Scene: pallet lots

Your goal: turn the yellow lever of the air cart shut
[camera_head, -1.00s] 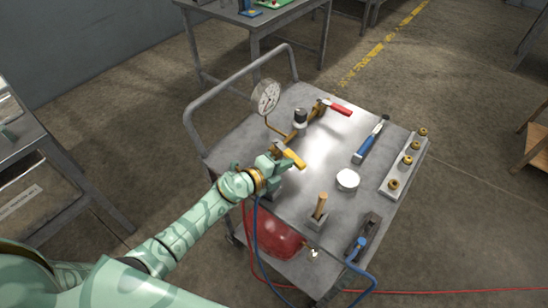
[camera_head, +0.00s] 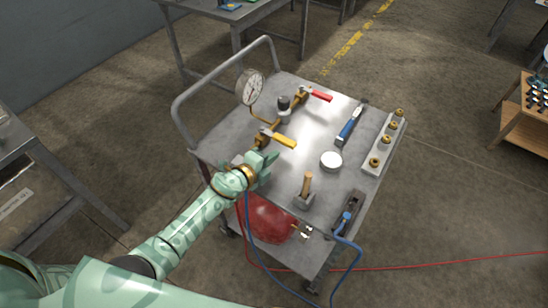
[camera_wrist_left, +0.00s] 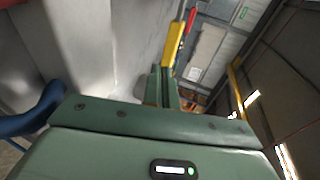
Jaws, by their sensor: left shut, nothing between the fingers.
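The yellow lever (camera_head: 284,141) sits on the brass pipe of the air cart (camera_head: 222,141). Its handle points right and slightly down in the head view, roughly crosswise to the pipe and similar to the red lever. My left gripper (camera_head: 269,161) is shut and empty, just in front of the lever, with a small gap seen between them. In the left wrist view the yellow lever (camera_wrist_left: 175,45) shows beyond the fingertips (camera_wrist_left: 160,82). My right gripper is in neither view.
A red-handled lever (camera_head: 321,95), a pressure gauge (camera_head: 250,87) and a black-capped fitting (camera_head: 284,103) are farther back. A white round lid (camera_head: 331,161), a wooden-handled tool (camera_head: 306,187), a blue-handled tool (camera_head: 350,129) and a rail of brass fittings (camera_head: 383,145) stand to the right.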

